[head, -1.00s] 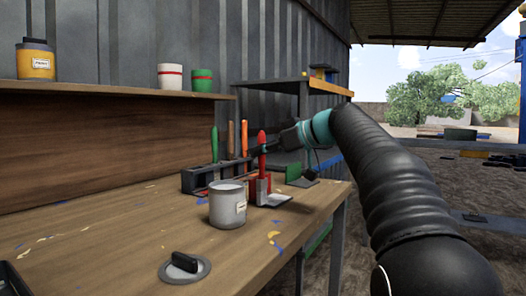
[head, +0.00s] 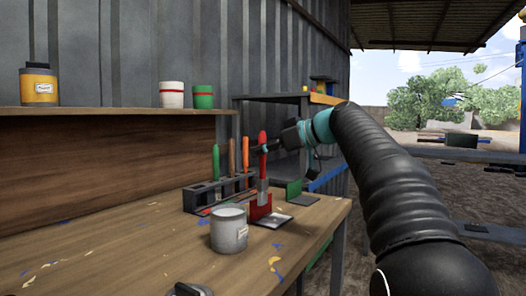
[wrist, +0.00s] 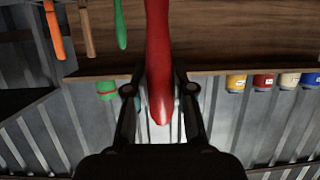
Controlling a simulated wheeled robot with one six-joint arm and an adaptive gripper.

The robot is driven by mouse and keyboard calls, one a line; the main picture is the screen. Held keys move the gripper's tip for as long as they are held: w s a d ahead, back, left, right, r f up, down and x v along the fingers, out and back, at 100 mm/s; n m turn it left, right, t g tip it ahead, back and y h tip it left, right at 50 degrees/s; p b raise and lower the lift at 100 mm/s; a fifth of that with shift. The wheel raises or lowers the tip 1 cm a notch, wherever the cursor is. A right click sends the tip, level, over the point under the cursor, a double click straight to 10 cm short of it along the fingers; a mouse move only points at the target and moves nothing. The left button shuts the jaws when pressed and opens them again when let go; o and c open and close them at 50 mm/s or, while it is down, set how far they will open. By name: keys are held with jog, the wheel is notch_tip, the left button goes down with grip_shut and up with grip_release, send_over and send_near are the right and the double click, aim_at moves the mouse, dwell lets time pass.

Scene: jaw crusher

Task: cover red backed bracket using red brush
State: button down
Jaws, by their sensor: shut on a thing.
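The red brush (head: 262,150) is upright in my gripper (head: 262,149), which is shut on its handle. The handle also shows between the fingers (wrist: 160,95) in the wrist view, with its bristles out of frame. In the head view the brush's lower end is at the top of the red backed bracket (head: 259,210). I cannot tell whether they touch. The bracket stands on the workbench, with a red upright back and a grey flat plate (head: 275,221) to the right. Part of the red back is hidden behind the brush.
An open grey can (head: 229,232) stands left of the bracket, on the workbench (head: 150,240). A dark rack (head: 203,197) with green, orange and brown-handled tools is behind. A green backed bracket (head: 294,191) is to the right. A lid lies at the front edge of view.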

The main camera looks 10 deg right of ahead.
aim_at(266, 137)
jog(key=shift+r+p, duration=1.25)
jog(key=shift+r, duration=0.25)
jog(key=shift+d, duration=0.1)
dwell(0.6)
